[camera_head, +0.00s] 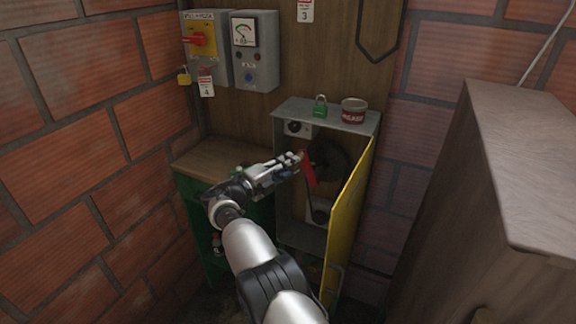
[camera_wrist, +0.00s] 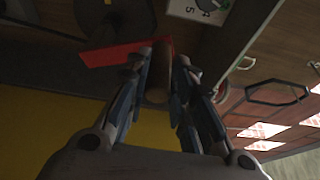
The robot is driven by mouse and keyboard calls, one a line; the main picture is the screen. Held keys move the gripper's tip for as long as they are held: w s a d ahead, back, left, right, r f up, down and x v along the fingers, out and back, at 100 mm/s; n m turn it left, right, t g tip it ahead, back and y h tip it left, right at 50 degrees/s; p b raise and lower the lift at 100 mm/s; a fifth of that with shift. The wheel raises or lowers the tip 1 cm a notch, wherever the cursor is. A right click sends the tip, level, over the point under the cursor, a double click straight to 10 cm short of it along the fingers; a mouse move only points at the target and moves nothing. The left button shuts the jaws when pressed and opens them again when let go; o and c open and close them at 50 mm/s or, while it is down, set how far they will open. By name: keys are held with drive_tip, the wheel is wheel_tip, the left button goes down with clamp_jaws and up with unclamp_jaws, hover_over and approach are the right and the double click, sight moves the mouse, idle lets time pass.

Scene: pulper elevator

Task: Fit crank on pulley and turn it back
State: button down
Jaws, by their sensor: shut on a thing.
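The crank has a red arm (camera_head: 308,169) and a brown cylindrical handle. In the wrist view the red arm (camera_wrist: 112,53) runs left from the handle (camera_wrist: 159,72). My gripper (camera_head: 296,160) is shut on the handle, which lies between its two fingers (camera_wrist: 160,70). The dark round pulley (camera_head: 336,160) is inside the open grey cabinet, just behind the red arm. In the wrist view the pulley (camera_wrist: 112,20) shows at the top left, partly overlapped by the red arm. I cannot tell whether the crank is seated on the pulley's shaft.
The yellow cabinet door (camera_head: 346,225) stands open to the right of the arm. A green padlock (camera_head: 320,108) and a red can (camera_head: 354,111) stand on the grey cabinet top (camera_head: 300,108). A wooden cabinet (camera_head: 515,150) stands at right. Brick wall (camera_head: 75,130) bounds the left.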

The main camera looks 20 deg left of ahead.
drive_tip(key=shift+d+r+p, duration=0.2)
drive_tip(key=shift+r+p, duration=0.2)
drive_tip(key=shift+p, duration=0.4)
drive_tip(key=shift+d+m, duration=0.1)
drive_tip(key=shift+m, duration=0.2)
drive_tip(key=shift+d+r+p, duration=0.15)
drive_tip(key=shift+d+p, duration=0.1)
drive_tip(key=shift+p, duration=0.75)
drive_tip(key=shift+s+d+r+m+g+y+p, duration=0.15)
drive_tip(key=shift+d+m+g+y+p, duration=0.2)
drive_tip(key=shift+m+p, duration=0.35)
drive_tip(key=shift+d+p, duration=0.2)
drive_tip(key=shift+p, duration=0.1)
drive_tip(key=shift+s, duration=0.1)
